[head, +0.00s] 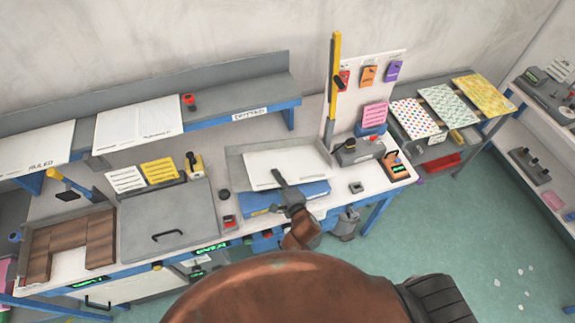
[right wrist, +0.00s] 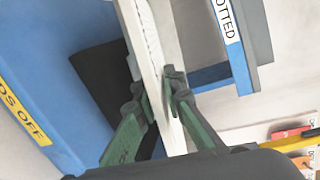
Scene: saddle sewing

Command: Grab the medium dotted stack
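A white paper stack (head: 285,161) lies or hovers over the grey tray of a blue-based machine (head: 309,191); I cannot tell whether it touches. My right gripper (head: 279,178) is at the stack's near edge. In the right wrist view the stack (right wrist: 160,75) stands between the two fingers of my right gripper (right wrist: 157,86), which appear closed against both its faces. The stack's ruling pattern and size marking are not readable. The label "DOTTED" (head: 250,115) is on the shelf behind; it also shows in the right wrist view (right wrist: 225,20). My left gripper is not in view.
A stack (head: 138,125) and a "RULED" stack (head: 35,149) lie on the shelf to the left. A yellow-handled lever (head: 335,75) rises right of the tray. Patterned sheets (head: 416,118) lie on a side table. A grey lid (head: 167,222) covers the bench's left part.

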